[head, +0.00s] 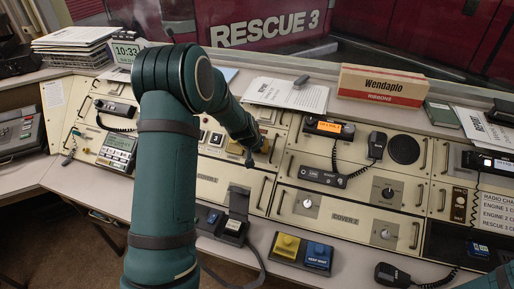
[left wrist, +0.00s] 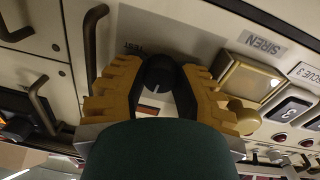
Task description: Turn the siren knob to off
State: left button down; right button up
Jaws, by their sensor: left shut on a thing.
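The siren knob (left wrist: 157,76) is a round black knob with a pale pointer line, on the cream console panel. In the left wrist view my left gripper (left wrist: 160,82) has its two yellow fingers on either side of the knob, shut on it. The SIREN label (left wrist: 262,44) is on the panel to the right. In the head view my left gripper (head: 254,151) is at the panel behind my forearm, and the knob cannot be made out there. My right gripper is not in view.
Beside the knob is a yellow-framed window (left wrist: 248,82), with a rounded yellow knob (left wrist: 236,117) close to the right finger. Dark handles (left wrist: 92,38) stand out on the left. A black handset (head: 377,146) and a Wendaplo box (head: 382,85) are farther right.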

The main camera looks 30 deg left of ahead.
pick_arm(q)
jog(key=n, duration=0.6)
jog(key=shift+a+r+n, duration=0.1)
jog(key=shift+n, duration=0.2)
jog(key=n+p, duration=0.1)
jog(key=n, duration=0.5)
jog(key=shift+s+n, duration=0.1)
jog(key=shift+n, duration=0.2)
jog(key=c, duration=0.9)
grip_release()
jog(key=shift+a, duration=0.1)
